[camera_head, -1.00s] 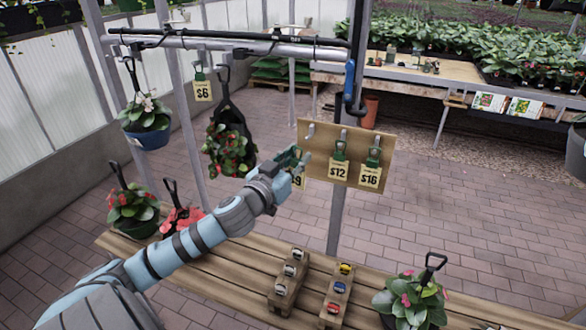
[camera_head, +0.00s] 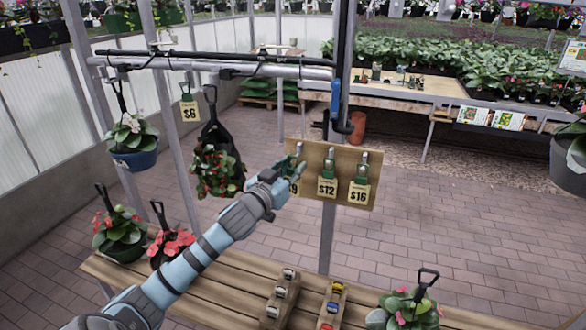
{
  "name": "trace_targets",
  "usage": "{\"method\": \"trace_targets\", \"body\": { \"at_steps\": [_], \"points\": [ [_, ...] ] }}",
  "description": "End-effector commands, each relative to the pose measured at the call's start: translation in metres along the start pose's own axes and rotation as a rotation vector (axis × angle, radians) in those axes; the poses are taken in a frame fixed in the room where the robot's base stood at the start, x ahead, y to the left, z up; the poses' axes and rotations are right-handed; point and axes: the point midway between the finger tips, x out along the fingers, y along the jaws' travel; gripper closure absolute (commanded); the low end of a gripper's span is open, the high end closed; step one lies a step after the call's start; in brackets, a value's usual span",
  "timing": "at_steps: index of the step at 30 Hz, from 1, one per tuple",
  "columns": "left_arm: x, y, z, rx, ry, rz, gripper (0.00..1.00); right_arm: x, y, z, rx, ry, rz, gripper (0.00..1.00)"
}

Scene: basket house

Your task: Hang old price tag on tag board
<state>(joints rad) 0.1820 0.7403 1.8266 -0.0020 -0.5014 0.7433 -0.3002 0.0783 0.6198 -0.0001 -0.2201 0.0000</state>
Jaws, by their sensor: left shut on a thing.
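The wooden tag board (camera_head: 312,158) is fixed to the post at the centre. A $12 tag (camera_head: 327,186) and a $16 tag (camera_head: 359,194) hang on its middle and right hooks. My left gripper (camera_head: 290,170) is at the board's left end, shut on a tag (camera_head: 291,187) whose visible digit is 9. The gripper hides much of this tag. The tag is at the left hook; I cannot tell whether it sits on it. A $6 tag (camera_head: 189,112) hangs from the rail at the upper left. My right gripper is not in view.
Potted plants hang from the rail (camera_head: 215,68), including a blue pot (camera_head: 135,160) and a dark basket (camera_head: 217,160). The slatted bench (camera_head: 225,275) below holds more plants and two wooden blocks with small coloured items.

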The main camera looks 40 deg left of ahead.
Motion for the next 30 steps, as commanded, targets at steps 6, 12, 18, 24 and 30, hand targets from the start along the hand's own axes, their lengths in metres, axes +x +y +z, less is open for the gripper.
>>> {"method": "trace_targets", "body": {
  "at_steps": [6,12,18,24,30],
  "points": [
    [0.001,-0.001,-0.002,0.0,0.0,0.001,0.91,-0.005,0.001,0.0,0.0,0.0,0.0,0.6],
    [0.001,-0.001,-0.001,0.0,0.0,0.001,0.91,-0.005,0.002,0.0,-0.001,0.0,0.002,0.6],
    [0.007,-0.003,-0.002,-0.001,0.0,-0.002,0.91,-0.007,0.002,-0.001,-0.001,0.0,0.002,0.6],
    [0.023,-0.005,-0.002,-0.002,0.001,-0.001,0.91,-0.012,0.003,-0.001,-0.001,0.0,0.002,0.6],
    [0.026,-0.006,-0.001,0.0,0.0,0.0,0.91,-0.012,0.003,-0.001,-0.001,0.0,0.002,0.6]
  ]
}}
